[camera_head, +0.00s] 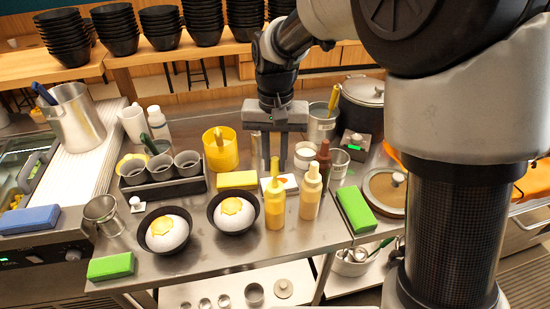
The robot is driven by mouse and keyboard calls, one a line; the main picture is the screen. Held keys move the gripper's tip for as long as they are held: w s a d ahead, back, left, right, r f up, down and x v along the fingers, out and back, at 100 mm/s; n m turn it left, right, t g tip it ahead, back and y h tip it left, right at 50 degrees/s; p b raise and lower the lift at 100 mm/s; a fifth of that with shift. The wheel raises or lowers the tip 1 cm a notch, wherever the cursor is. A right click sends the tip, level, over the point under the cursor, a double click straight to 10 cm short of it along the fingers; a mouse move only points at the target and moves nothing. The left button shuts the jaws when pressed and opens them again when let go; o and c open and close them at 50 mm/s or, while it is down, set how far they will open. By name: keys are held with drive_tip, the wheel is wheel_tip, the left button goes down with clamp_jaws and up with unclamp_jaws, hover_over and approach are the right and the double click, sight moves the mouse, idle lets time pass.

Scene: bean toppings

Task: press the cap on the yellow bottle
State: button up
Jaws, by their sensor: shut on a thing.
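The yellow bottle (275,208) stands upright near the front of the steel counter, right of the two black bowls. Its narrow yellow cap (275,168) points up. My gripper (275,158) points down at the top of this bottle, with its fingers on either side of the cap's tip. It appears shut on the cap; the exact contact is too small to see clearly. A paler orange bottle (310,195) stands close on the right, and a dark red-brown bottle (323,160) is behind it.
Two black bowls (143,231) with white and yellow contents stand to the left. A yellow sponge (237,180) and yellow container (220,152) are behind. A green sponge (356,210) lies right. The counter's front edge is close to the bottle.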

sight(275, 172)
drive_tip(key=shift+f+b, duration=0.8)
drive_tip(key=shift+f, duration=0.6)
drive_tip(key=shift+f, duration=0.15)
drive_tip(key=shift+f, duration=0.35)
drive_tip(key=shift+f+b, duration=0.2)
drive_tip(key=shift+b, duration=0.15)
drive_tip(key=o, duration=1.3)
